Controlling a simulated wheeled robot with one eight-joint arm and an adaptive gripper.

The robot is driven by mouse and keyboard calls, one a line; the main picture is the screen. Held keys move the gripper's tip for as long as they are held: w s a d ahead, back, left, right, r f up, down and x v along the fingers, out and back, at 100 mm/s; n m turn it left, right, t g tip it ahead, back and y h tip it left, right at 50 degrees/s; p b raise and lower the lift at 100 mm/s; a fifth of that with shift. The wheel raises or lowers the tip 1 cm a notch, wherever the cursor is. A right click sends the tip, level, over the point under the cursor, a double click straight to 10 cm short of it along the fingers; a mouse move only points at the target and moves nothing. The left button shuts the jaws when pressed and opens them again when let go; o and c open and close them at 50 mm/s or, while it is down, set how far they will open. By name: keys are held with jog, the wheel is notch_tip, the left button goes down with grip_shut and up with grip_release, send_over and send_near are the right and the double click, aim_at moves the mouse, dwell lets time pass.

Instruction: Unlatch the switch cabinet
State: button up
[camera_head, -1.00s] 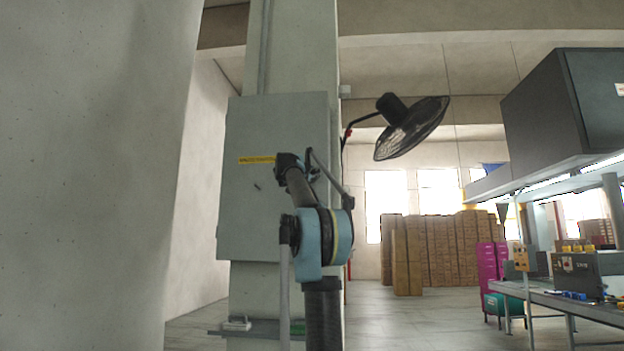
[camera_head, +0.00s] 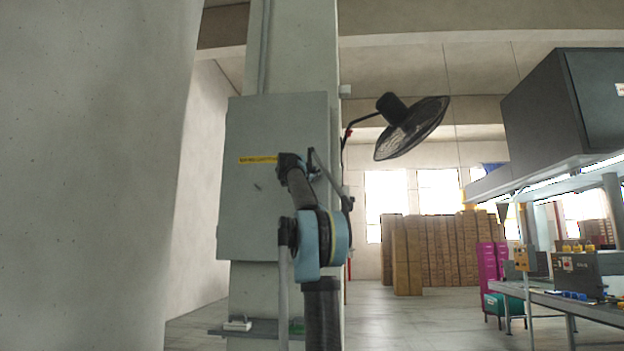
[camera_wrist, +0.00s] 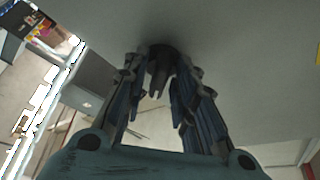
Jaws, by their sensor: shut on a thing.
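The grey switch cabinet (camera_head: 272,125) is mounted on a concrete column, and its door looks closed. Its front carries a yellow label strip (camera_head: 258,160) and a small dark fitting (camera_head: 258,187). In the wrist view the cabinet face (camera_wrist: 235,60) fills the upper right. My gripper (camera_wrist: 160,78) is right at that face, its fingers closed in around a dark latch (camera_wrist: 162,50). The latch is mostly hidden by the fingers, so its turn cannot be told. In the head view my arm hides the gripper and the latch.
A black fan (camera_head: 412,128) juts out right of the column. A plain wall (camera_head: 95,170) stands close on the left. A workbench (camera_head: 570,300) is at the right, and stacked boxes (camera_head: 430,250) stand at the back. Floor between them is open.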

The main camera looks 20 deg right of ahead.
jog(key=shift+m, duration=0.5)
jog(key=shift+r+m+g+y, duration=0.15)
jog(key=shift+m+g, duration=0.65)
jog(key=shift+m, duration=1.1)
jog(key=shift+r+m+g+y, duration=0.15)
jog(key=shift+m+g, duration=0.65)
jog(key=shift+m, duration=1.1)
jog(key=o, duration=0.8)
jog(key=shift+f, duration=0.1)
jog(key=shift+c, duration=0.2)
jog(key=v, duration=1.2)
